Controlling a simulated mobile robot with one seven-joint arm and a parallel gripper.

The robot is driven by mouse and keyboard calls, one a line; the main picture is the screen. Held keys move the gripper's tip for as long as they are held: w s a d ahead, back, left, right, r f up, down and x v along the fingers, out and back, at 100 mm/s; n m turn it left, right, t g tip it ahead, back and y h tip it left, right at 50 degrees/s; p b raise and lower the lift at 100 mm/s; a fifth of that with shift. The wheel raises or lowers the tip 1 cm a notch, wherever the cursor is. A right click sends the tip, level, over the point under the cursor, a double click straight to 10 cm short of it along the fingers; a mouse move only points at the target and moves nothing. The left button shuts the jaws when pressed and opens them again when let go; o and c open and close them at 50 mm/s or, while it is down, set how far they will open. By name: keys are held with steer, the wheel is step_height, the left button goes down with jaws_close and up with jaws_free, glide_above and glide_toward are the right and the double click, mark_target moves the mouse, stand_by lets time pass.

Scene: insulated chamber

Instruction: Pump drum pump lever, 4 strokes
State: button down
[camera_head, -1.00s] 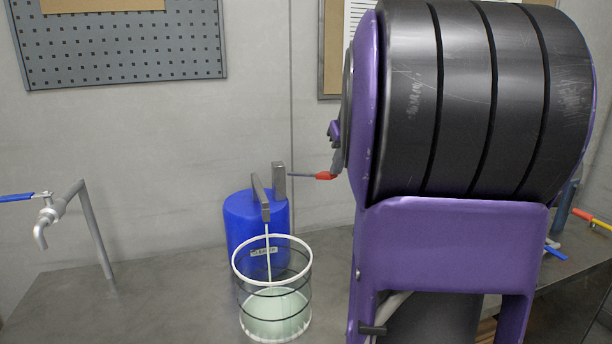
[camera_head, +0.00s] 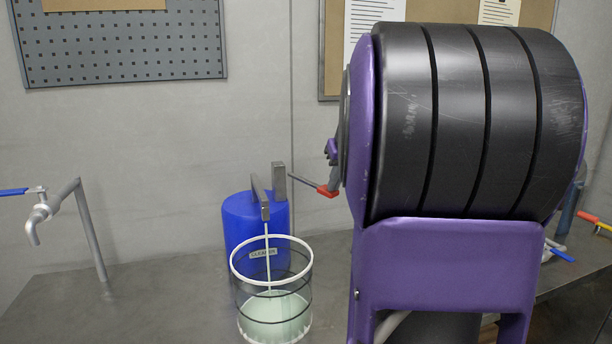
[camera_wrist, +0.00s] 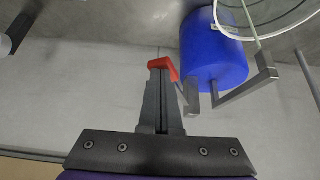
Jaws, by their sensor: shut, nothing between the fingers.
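The blue drum (camera_head: 238,222) stands on the bench with a grey pump on top. Its pump lever (camera_head: 303,181) slopes down to the right and ends in a red grip (camera_head: 328,192). My gripper (camera_head: 335,178) is shut at the red grip, from above; its fingers are empty. In the wrist view the red grip (camera_wrist: 163,67) shows at the tips of my shut fingers (camera_wrist: 160,78); exact contact is hard to tell. A pale stream runs from the pump spout (camera_head: 264,212) into a clear, white-rimmed container (camera_head: 308,262) holding pale green liquid.
A tap with a blue handle (camera_head: 42,212) stands on the left of the bench (camera_head: 150,300). My purple and black arm fills the right side. A pegboard (camera_head: 120,48) and a notice board (camera_head: 331,60) hang on the wall. Other coloured handles (camera_head: 590,217) lie at far right.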

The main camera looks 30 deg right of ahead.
steer(key=f, duration=0.1)
steer(key=f+b, duration=0.1)
steer(key=shift+s+d+f+b, duration=0.15)
steer(key=shift+s+f+b, duration=0.15)
steer(key=shift+f, duration=0.1)
steer(key=shift+r, duration=0.1)
step_height(320, 180, up, 8)
steer(key=p, duration=0.6)
steer(key=shift+p, duration=0.3)
steer(key=shift+r, duration=0.2)
step_height(320, 180, up, 7)
steer(key=p, duration=0.5)
stand_by(0.3)
steer(key=shift+w, duration=0.15)
stand_by(0.3)
